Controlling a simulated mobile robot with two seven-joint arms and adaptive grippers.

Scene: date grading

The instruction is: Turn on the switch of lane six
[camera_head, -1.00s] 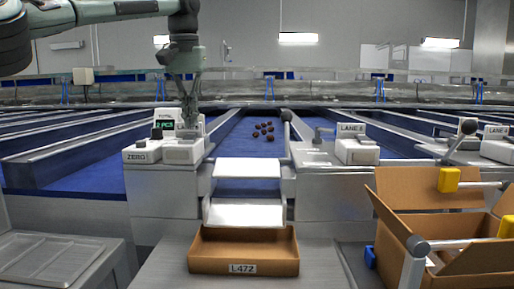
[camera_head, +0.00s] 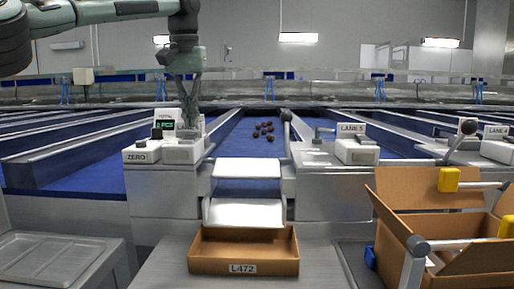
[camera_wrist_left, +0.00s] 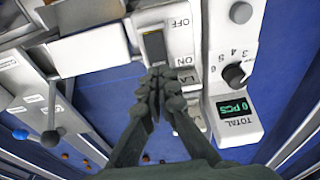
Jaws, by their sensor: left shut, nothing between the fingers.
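My left gripper (camera_head: 188,126) is shut and empty, pointing down at the white switch box (camera_head: 183,152) left of the central chute. In the left wrist view its fingertips (camera_wrist_left: 160,80) are at the ON end of a dark rocker switch (camera_wrist_left: 154,45) marked OFF and ON. I cannot tell whether they touch it, and they partly cover it. I cannot tell which way the rocker is set. The label beside it shows only "LA"; the rest is hidden. Another switch box (camera_head: 357,152) to the right has a sign that seems to read LANE 5. My right gripper is not in view.
A counter unit with a dial (camera_wrist_left: 234,75) and a green display (camera_wrist_left: 232,108) stands beside the switch. Several dates (camera_head: 264,131) lie on the blue belt. A cardboard tray L472 (camera_head: 243,268) sits below the chute (camera_head: 247,168). An open carton (camera_head: 440,225) stands at right.

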